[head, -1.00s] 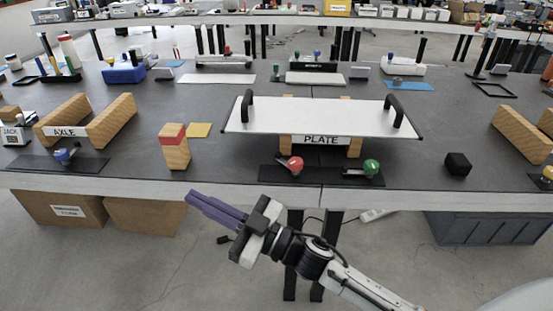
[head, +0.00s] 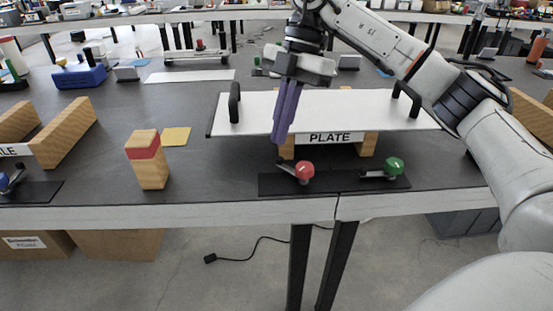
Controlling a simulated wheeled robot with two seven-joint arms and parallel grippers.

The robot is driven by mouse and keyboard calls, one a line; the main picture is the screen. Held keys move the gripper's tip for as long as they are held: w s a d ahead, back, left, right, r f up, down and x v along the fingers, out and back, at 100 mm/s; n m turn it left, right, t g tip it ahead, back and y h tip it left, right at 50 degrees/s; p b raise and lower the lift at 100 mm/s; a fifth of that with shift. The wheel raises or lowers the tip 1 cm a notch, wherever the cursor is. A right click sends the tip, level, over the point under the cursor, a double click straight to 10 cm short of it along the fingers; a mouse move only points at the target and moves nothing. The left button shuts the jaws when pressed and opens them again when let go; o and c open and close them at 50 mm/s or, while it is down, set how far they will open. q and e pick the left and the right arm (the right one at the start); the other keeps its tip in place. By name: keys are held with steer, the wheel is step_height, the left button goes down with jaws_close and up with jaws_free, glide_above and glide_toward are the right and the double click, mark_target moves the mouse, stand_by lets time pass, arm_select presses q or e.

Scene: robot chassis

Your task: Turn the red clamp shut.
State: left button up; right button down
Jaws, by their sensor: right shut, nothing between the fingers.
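The red clamp (head: 304,171) sits on a dark strip near the table's front edge, in front of the PLATE label. Its red knob is at the right end of a short metal lever, which points up and left. My right gripper (head: 281,139) comes down from above, with its purple fingers together and pointing down. The fingertips are just above and left of the red knob and appear apart from it. The fingers hold nothing. My left gripper is not in view.
A green clamp (head: 394,168) is on the same dark strip (head: 345,184) to the right. The white plate (head: 345,109) with black handles stands behind on wooden blocks. A wooden block with a red band (head: 146,154) stands to the left. The table between is clear.

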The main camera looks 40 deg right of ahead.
steer(key=b+x, duration=0.1)
steer(key=x, duration=0.3)
steer(key=b+x, duration=0.1)
steer(key=x, duration=0.4)
steer(key=shift+s+d+f, duration=0.15)
steer(key=shift+s+f, duration=0.05)
steer(key=shift+f, duration=0.1)
steer(key=d, duration=0.3)
steer(key=shift+w, duration=0.4)
steer(key=shift+w+d, duration=0.1)
steer(key=shift+d, duration=0.3)
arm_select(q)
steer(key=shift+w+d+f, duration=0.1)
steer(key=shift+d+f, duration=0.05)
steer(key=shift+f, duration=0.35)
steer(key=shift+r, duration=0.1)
